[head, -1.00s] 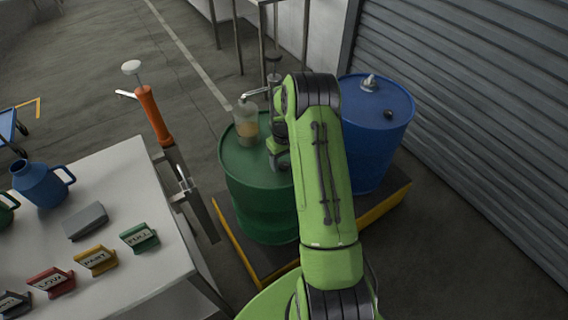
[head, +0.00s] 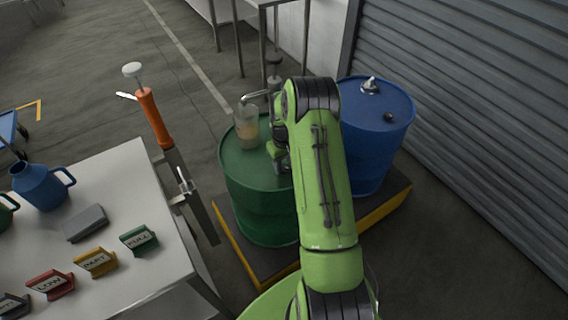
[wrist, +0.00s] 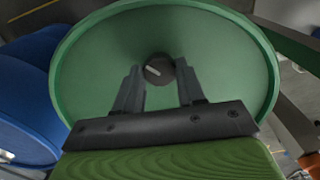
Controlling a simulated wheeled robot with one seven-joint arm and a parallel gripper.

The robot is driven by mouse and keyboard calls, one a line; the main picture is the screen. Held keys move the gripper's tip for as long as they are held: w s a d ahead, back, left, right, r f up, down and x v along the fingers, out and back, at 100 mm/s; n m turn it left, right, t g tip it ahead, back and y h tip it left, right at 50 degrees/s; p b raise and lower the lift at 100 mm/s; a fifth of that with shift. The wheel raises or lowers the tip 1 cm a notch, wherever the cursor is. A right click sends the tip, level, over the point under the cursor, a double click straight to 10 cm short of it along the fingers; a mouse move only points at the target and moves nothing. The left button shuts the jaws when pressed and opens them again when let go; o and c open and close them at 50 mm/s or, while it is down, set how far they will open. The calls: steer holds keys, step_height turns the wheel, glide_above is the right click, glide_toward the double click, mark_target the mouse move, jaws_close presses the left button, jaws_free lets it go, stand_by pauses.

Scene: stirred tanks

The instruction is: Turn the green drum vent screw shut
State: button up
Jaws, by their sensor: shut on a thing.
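The green drum (head: 258,195) stands upright on a low pallet, and its lid fills most of the wrist view (wrist: 100,60). The vent screw (wrist: 158,68) is a dark round cap with a pale bar across it, set in the lid. My gripper (wrist: 158,78) reaches down to the lid with one finger on each side of the screw and is shut on it. In the head view my gripper (head: 280,160) is low over the drum's right part, where my arm hides the screw.
A blue drum (head: 372,140) stands close on the right, on the yellow-edged pallet (head: 238,255). A white table (head: 135,165) with colored signs and an orange-handled tool (head: 153,115) are left.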

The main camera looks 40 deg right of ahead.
mark_target(284, 167)
steer(key=m, duration=0.4)
steer(key=shift+m+b, duration=0.3)
steer(key=shift+m, duration=1.9)
steer(key=o, duration=1)
steer(key=shift+o, duration=0.2)
step_height(284, 167, up, 16)
steer(key=p, duration=0.3)
steer(key=shift+f+p, duration=0.1)
steer(key=shift+p, duration=0.2)
